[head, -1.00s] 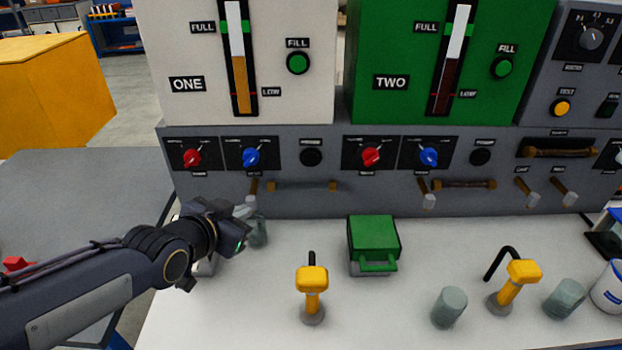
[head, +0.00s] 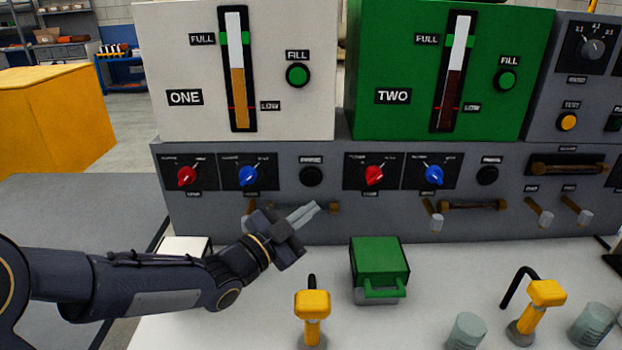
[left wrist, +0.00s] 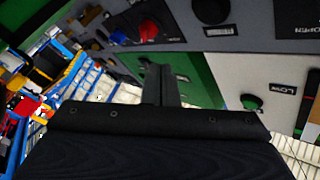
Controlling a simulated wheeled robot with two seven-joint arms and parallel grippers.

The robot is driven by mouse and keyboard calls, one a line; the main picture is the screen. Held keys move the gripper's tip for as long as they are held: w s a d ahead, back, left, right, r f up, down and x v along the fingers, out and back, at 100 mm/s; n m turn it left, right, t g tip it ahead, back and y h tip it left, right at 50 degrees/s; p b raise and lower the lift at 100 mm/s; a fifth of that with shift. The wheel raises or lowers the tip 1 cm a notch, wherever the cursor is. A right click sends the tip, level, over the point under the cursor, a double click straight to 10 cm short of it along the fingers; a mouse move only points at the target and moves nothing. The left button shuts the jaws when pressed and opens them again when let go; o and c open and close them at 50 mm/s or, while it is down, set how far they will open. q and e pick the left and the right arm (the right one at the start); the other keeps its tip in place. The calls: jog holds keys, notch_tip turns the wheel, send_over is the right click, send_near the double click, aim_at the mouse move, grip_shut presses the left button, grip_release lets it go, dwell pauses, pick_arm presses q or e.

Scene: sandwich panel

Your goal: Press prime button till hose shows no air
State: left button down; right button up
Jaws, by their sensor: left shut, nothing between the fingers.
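A round black button (head: 311,176) with a small, unreadable label is on the grey panel below the white tank marked ONE. It also shows in the left wrist view (left wrist: 210,10). A similar black button (head: 487,176) is below the green tank marked TWO. The brownish hose (head: 334,208) below the first button is mostly hidden by my left gripper, so I cannot tell whether it holds air. A second brown hose (head: 473,205) is on the right. My left gripper (head: 315,208) is shut and empty, its fingertips below the first button and apart from it. My right gripper is not in view.
Red (head: 187,176) and blue (head: 248,175) knobs sit left of the button. A green box with a handle (head: 379,268) and a yellow-topped dispenser (head: 312,304) stand on the white counter (head: 240,320). A lever (head: 434,215) sticks out at right.

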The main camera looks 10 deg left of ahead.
aim_at(311, 177)
pick_arm(q)
jog(key=w+a+p, duration=0.1)
jog(key=w+p, duration=0.1)
jog(key=w, duration=0.6)
jog(key=shift+a, duration=0.35)
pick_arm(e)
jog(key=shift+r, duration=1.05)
pick_arm(q)
jog(key=shift+w, duration=0.1)
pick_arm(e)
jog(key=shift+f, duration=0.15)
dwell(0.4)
